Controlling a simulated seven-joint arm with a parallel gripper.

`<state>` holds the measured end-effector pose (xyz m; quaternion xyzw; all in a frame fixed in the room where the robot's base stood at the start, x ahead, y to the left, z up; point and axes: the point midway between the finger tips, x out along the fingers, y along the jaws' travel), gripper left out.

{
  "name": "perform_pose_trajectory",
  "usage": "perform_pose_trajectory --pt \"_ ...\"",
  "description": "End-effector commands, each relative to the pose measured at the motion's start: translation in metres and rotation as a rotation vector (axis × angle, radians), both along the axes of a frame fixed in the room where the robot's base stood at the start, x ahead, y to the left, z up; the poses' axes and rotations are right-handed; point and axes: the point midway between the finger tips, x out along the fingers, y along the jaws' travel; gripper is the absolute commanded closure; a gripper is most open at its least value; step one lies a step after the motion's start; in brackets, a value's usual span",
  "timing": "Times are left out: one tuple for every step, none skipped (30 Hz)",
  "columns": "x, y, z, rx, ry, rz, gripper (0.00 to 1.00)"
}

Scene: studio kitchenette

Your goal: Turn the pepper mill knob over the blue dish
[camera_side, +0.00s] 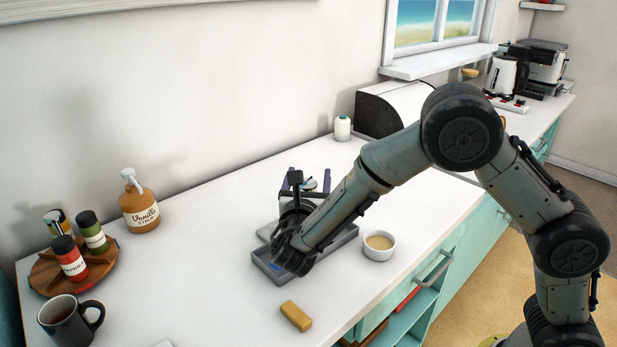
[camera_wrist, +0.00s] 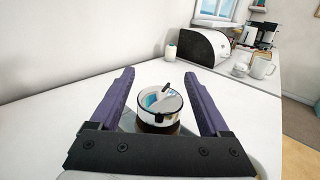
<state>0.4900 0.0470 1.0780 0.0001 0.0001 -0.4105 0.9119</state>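My gripper (camera_wrist: 158,72) is open, with its two purple fingers well apart and pointing away from the wrist camera. It also shows in the side view (camera_side: 308,172), low over the counter. A grey tray (camera_side: 343,239) lies under my gripper, with a small blue patch (camera_side: 277,267) inside. I cannot clearly identify a pepper mill or its knob.
A small bowl (camera_side: 380,254) stands right of the tray, and a yellow block (camera_side: 296,316) lies in front. A wooden turntable (camera_side: 45,275) with spice jars, a syrup bottle (camera_side: 139,210) and a dark mug (camera_side: 69,321) stand at left. The bread box (camera_side: 388,112) is behind.

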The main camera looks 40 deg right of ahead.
Motion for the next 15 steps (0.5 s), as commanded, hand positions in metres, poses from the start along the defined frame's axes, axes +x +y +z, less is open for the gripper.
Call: perform_pose_trajectory --pt "-0.0001 0.0001 0.0000 0.000 0.000 0.000 0.31" --pt "-0.0001 0.0001 0.0000 0.000 0.000 0.000 0.36" --pt "-0.0002 0.0001 0.0000 0.000 0.000 0.000 0.44" --pt "-0.0002 0.0001 0.0000 0.000 0.000 0.000 0.49" --pt "-0.0002 0.0001 0.0000 0.000 0.000 0.000 0.54" --pt "-0.0002 0.0001 0.0000 0.000 0.000 0.000 0.62" --pt "-0.0003 0.0002 0.0000 0.000 0.000 0.000 0.67" --pt "-0.0003 0.0002 0.0000 0.000 0.000 0.000 0.72" --pt "-0.0003 0.0002 0.0000 0.000 0.000 0.000 0.80" --pt "-0.0003 0.0002 0.0000 0.000 0.000 0.000 0.85" --pt "-0.0003 0.0002 0.0001 0.000 0.000 0.000 0.90" --pt "-0.0003 0.0002 0.0001 0.000 0.000 0.000 0.98" --pt "-0.0003 0.0002 0.0000 0.000 0.000 0.000 1.00" --pt "-0.0003 0.0002 0.0001 0.000 0.000 0.000 1.00" --pt "-0.0003 0.0002 0.0001 0.000 0.000 -0.002 1.00"
